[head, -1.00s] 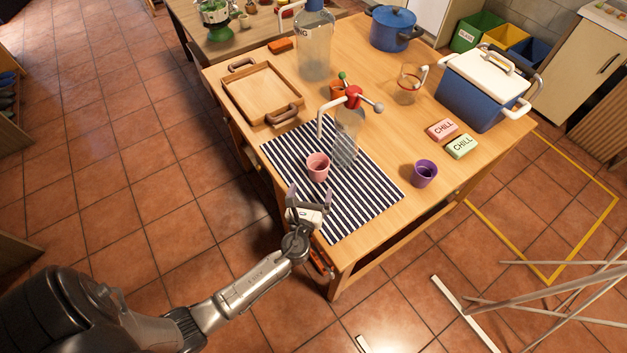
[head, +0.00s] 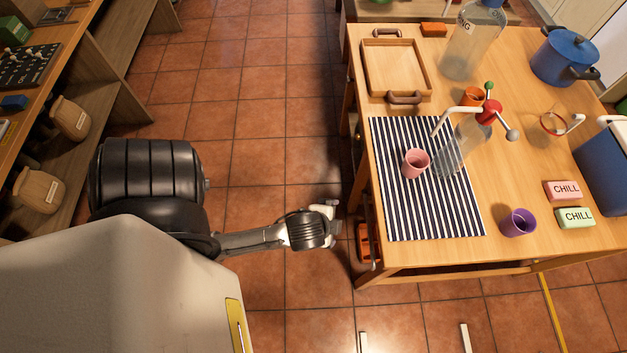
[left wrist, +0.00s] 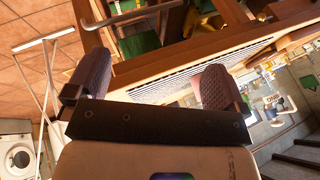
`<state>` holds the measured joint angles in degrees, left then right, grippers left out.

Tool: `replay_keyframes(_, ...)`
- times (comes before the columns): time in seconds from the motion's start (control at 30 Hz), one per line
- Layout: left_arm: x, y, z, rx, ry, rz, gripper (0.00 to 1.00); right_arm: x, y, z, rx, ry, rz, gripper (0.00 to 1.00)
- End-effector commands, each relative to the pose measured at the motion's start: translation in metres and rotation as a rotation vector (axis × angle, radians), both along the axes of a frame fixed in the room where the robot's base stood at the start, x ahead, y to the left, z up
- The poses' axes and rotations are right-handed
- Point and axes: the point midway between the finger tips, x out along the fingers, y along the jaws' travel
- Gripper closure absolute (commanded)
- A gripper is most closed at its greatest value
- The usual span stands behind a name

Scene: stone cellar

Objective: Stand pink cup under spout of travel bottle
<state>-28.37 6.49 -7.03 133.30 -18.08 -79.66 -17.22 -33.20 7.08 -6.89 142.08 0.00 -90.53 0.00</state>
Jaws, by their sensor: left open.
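The pink cup (head: 415,163) stands upright on the striped mat, apart from any gripper. Just right of it stands a clear bottle (head: 450,158) with a red top (head: 489,112). Its white spout (head: 458,109) reaches left, and its downturned end is close above and behind the cup's right side; I cannot tell whether it is exactly over the cup's mouth. My left gripper (head: 330,209) is off the table's left edge, lower left of the cup. In the left wrist view my left gripper (left wrist: 152,82) is open, with nothing between its fingers. My right gripper is out of view.
The striped mat (head: 400,220) lies along the table's left side. A purple cup (head: 518,222), two CHILL blocks (head: 563,190), a wooden tray (head: 395,68), a larger bottle (head: 465,50) and a blue pot (head: 563,58) stand around it. Floor left of the table is clear.

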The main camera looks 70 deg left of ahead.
Motion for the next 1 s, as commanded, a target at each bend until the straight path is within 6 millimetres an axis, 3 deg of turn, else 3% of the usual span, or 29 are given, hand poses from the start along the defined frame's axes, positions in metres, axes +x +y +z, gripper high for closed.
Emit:
replay_keyframes(0.1,-0.030,-0.022,0.008,-0.215,0.055,0.112,0.01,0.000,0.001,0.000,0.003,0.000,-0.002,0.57)
replay_keyframes(0.3,-0.054,-0.043,0.018,-0.385,0.122,0.206,0.01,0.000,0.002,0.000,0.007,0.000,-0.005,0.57)
replay_keyframes(1.0,-0.057,-0.045,0.020,-0.407,0.132,0.217,0.01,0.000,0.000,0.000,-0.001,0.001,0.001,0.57)
